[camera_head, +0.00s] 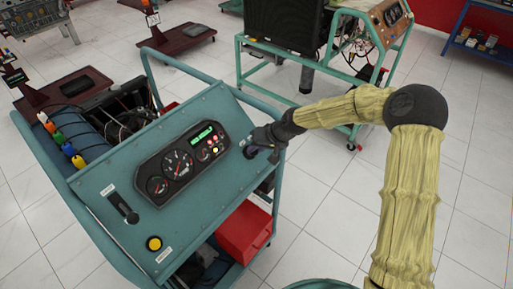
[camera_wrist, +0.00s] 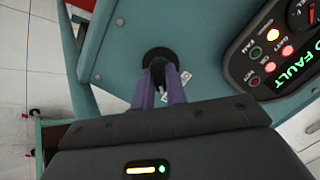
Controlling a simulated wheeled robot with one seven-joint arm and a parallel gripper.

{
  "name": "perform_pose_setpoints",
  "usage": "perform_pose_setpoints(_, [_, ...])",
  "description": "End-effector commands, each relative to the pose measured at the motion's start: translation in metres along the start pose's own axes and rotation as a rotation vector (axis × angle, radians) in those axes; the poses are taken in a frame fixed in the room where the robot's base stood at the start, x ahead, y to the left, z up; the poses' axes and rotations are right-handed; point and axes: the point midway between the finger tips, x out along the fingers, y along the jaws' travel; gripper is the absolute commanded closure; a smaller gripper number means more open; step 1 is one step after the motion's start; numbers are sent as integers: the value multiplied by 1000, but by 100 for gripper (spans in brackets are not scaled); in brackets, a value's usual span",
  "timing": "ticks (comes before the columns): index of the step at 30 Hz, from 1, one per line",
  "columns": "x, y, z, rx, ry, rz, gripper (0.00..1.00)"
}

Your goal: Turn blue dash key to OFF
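The dash key (camera_wrist: 158,73) sits in a round black switch (camera_wrist: 160,56) on the teal engine-trainer panel (camera_head: 112,182). It looks dark in the wrist view, and its blue colour cannot be made out. A small pale tag (camera_wrist: 184,77) hangs beside it. My gripper (camera_wrist: 160,82) has its two purple fingers close together, one on each side of the key, and looks shut on it. The fingers partly hide the key, so its exact turn position cannot be read. In the head view my gripper (camera_head: 254,151) is at the panel's right side and covers the switch.
The gauge cluster (camera_head: 181,162), with a green display and lit lamps, is just left of my gripper. A black lever (camera_head: 123,208) and a yellow button (camera_head: 153,243) are farther left. A red box (camera_head: 243,232) stands below the panel. Another trainer (camera_head: 335,60) stands behind.

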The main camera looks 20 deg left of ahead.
Motion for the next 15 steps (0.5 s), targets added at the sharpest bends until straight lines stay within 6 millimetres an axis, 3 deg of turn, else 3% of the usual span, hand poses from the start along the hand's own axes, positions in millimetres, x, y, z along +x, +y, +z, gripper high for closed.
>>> perform_pose_setpoints(15, [0, 0, 0, -38, 0, 8, 100])
